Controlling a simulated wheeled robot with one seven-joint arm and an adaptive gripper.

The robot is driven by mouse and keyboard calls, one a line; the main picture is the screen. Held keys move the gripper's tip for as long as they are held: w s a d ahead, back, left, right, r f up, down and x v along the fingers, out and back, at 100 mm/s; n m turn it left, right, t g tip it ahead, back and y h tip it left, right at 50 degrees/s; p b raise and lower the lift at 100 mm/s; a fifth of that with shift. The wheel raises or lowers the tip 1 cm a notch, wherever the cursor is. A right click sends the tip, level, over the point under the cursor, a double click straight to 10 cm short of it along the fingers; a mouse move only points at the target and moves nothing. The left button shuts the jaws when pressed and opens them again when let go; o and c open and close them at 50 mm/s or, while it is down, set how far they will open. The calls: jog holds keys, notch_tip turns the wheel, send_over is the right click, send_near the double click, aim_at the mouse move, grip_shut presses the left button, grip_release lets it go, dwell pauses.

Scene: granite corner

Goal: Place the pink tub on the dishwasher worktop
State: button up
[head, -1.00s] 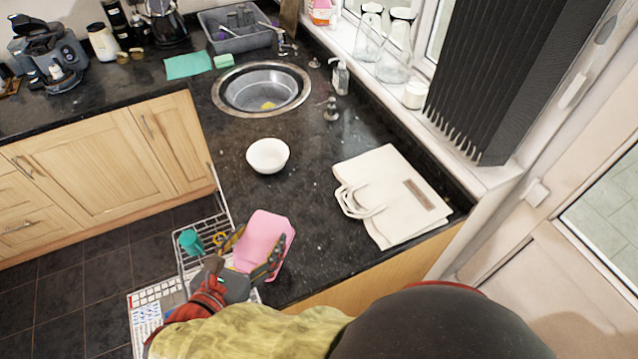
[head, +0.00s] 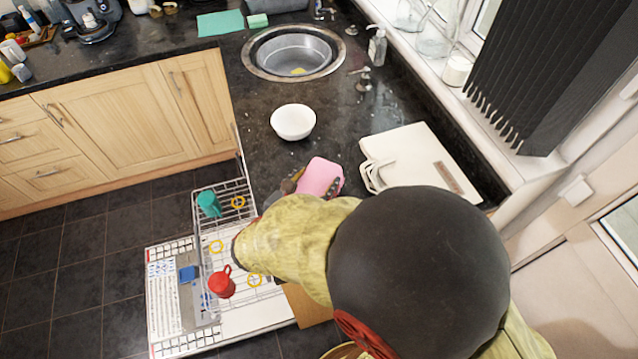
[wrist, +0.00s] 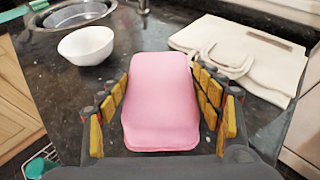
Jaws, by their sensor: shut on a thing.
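The pink tub (head: 321,177) is between the fingers of my gripper (head: 310,184), over the dark worktop (head: 338,135) above the open dishwasher. In the wrist view the pink tub (wrist: 161,100) fills the space between the yellow-padded fingers of my gripper (wrist: 162,108), which is shut on it. I cannot tell whether the tub touches the worktop. My arm hides part of the gripper in the head view.
A white bowl (head: 293,122) stands left of the tub, and a cream bag (head: 420,160) lies to the right. The sink (head: 293,53) is farther back. Below, the open dishwasher rack (head: 222,240) holds a teal cup (head: 209,204) and a red mug (head: 222,281).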

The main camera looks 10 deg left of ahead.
jog(key=shift+w+f, duration=0.2)
jog(key=shift+f, duration=0.15)
jog(key=shift+w+f+b, duration=0.15)
jog(key=shift+f+b, duration=0.25)
jog(key=shift+f, duration=0.45)
jog(key=shift+w+f+b, duration=0.1)
jog(key=shift+f+b, duration=0.25)
jog(key=shift+f, duration=0.5)
jog(key=shift+f, duration=0.1)
jog(key=shift+f, duration=0.15)
jog(key=o, duration=1.1)
jog(key=shift+o, duration=0.3)
jog(key=shift+r, duration=0.35)
jog(key=p+v, duration=0.2)
jog(key=v, duration=1)
jog(key=shift+f, duration=0.15)
